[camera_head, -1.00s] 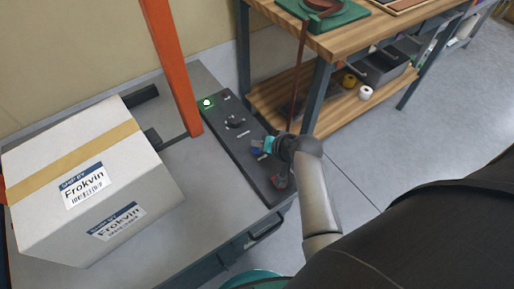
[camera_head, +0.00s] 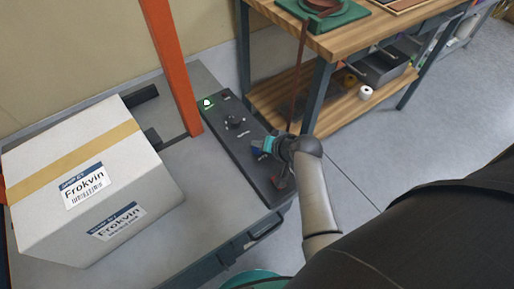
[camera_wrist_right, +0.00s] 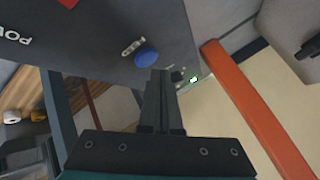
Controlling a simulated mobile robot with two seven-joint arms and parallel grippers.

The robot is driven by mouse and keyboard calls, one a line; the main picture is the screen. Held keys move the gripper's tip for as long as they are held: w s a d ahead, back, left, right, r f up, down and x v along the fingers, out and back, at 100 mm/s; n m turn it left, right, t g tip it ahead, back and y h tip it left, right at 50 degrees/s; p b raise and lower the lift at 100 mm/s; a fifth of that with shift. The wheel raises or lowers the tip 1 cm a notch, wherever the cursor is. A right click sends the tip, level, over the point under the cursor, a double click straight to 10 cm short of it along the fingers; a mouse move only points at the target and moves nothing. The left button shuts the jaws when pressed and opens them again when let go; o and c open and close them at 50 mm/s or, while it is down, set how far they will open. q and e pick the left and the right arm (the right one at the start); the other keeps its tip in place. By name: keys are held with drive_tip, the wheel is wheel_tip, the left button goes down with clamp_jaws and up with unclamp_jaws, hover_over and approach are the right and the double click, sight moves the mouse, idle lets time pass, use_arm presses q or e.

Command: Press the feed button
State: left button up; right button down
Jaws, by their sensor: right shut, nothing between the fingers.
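A dark control panel (camera_head: 222,128) runs along the right side of the grey machine table. A blue button (camera_wrist_right: 146,57) with a small white label, too blurred to read surely, sits on the panel in the right wrist view. In the head view the button is mostly hidden by my right gripper (camera_head: 260,149). In the wrist view the right gripper (camera_wrist_right: 161,76) is shut and empty, its tips just beside the blue button. I cannot tell whether they touch the panel. My left gripper is not in view.
A taped white box (camera_head: 95,150) stands on the machine table under an orange frame (camera_head: 172,70). The panel also has a green light (camera_head: 207,103), a black knob (camera_head: 235,121) and a red switch (camera_head: 280,182). A wooden workbench (camera_head: 345,38) stands behind.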

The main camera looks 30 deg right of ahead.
drive_tip(key=shift+f, duration=0.1)
drive_tip(key=shift+f, duration=0.3)
